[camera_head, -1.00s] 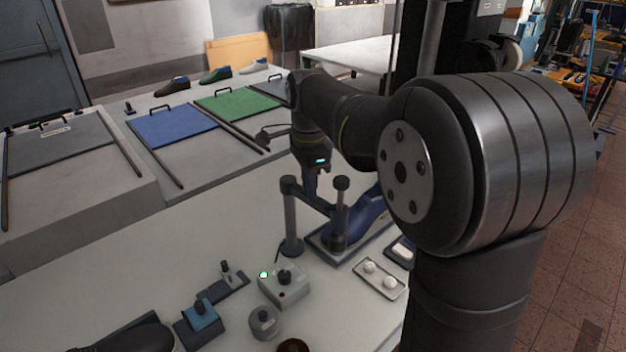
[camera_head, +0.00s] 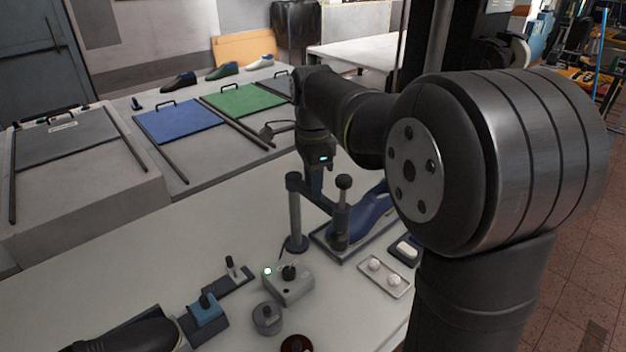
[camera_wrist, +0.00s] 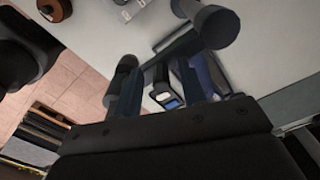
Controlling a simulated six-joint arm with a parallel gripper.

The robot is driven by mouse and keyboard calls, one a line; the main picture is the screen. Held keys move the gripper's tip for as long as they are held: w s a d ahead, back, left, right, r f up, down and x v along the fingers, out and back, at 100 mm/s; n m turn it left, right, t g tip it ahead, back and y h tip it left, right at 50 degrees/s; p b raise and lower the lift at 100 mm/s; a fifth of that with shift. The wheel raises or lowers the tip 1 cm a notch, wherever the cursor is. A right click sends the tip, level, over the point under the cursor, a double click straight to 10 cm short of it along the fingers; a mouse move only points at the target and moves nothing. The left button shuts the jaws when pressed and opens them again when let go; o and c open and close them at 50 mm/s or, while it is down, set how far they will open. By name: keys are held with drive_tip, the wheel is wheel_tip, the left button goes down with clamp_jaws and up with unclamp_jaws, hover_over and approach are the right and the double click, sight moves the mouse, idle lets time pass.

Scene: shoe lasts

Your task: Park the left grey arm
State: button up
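The left grey arm (camera_head: 314,196) is a bar running from an upright grey post (camera_head: 295,222) to a thick cylinder with a round knob (camera_head: 343,182). The cylinder stands at the heel end of a blue shoe last (camera_head: 372,214) on a grey base plate (camera_head: 326,240). My gripper (camera_head: 314,188) points down just behind the bar, which partly hides its fingertips. In the wrist view, my gripper's two fingers (camera_wrist: 158,82) stand apart, close to the bar (camera_wrist: 178,48). Whether they touch it I cannot tell.
A grey box with a black knob and a lit green lamp (camera_head: 288,285) stands in front of the post. A tray with two white balls (camera_head: 384,277) lies to the right. Blue (camera_head: 178,122) and green (camera_head: 244,100) panels lie behind.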

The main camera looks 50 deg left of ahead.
wheel_tip(320, 180, up, 17)
drive_tip(key=shift+r, duration=0.2)
idle(0.4)
drive_tip(key=shift+f, duration=0.1)
idle(0.4)
wheel_tip(320, 180, down, 17)
drive_tip(key=shift+f, duration=0.15)
idle(0.5)
drive_tip(key=w+a+r+n, duration=0.1)
drive_tip(key=w+a+n, duration=0.2)
drive_tip(key=w+n, duration=0.4)
drive_tip(key=shift+a+r+n, duration=0.2)
drive_tip(key=shift+a+n, duration=0.2)
drive_tip(key=shift+n, duration=2.5)
idle(0.5)
